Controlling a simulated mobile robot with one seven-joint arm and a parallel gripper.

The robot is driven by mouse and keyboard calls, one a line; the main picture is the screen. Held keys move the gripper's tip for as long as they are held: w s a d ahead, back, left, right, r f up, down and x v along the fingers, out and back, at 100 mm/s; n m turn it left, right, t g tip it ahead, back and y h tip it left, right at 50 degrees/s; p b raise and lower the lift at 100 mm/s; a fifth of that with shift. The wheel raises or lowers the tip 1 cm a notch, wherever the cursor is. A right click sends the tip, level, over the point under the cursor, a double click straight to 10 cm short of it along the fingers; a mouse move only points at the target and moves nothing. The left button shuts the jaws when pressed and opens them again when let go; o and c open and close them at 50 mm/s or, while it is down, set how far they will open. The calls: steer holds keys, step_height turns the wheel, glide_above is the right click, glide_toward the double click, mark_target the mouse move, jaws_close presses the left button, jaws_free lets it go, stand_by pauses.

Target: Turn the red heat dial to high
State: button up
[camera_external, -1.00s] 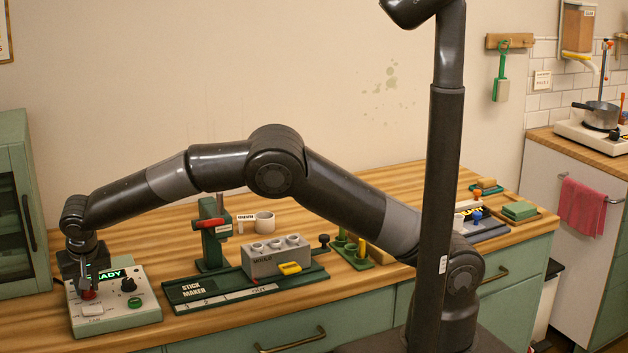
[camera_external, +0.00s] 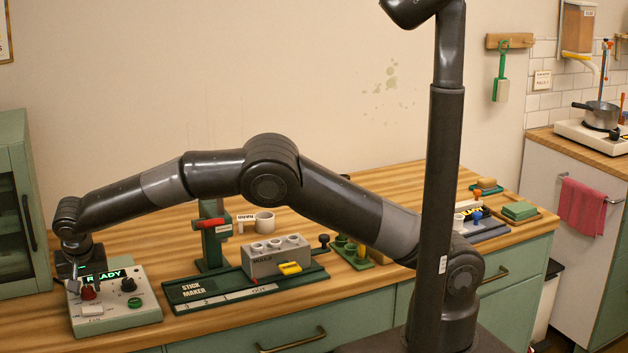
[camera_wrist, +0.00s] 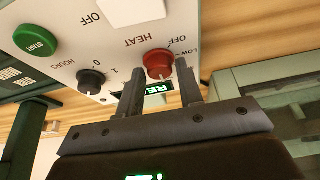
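The red heat dial (camera_external: 88,293) stands on the left side of the pale control box (camera_external: 120,315) at the table's left end. In the wrist view the dial (camera_wrist: 158,64) sits just beyond my fingertips, roughly between them, beside the marks HEAT, OFF and LOW. Where its pointer sits is too small to tell. My gripper (camera_wrist: 160,68) is open, its two fingers apart and holding nothing. In the outside view my gripper (camera_external: 75,281) is at the box's left back edge, beside the dial.
The box also carries a black hours knob (camera_wrist: 91,81), a green start button (camera_wrist: 36,40), a white switch (camera_wrist: 132,10) and a lit READY display (camera_external: 101,275). The stick maker (camera_external: 215,288) stands right of it. A green cabinet (camera_external: 20,215) is close on the left.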

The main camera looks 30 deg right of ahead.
steer(key=shift+o, duration=1.4)
steer(key=shift+r, duration=0.1)
steer(key=v, duration=1)
steer(key=shift+s+r, duration=0.2)
steer(key=shift+r, duration=0.05)
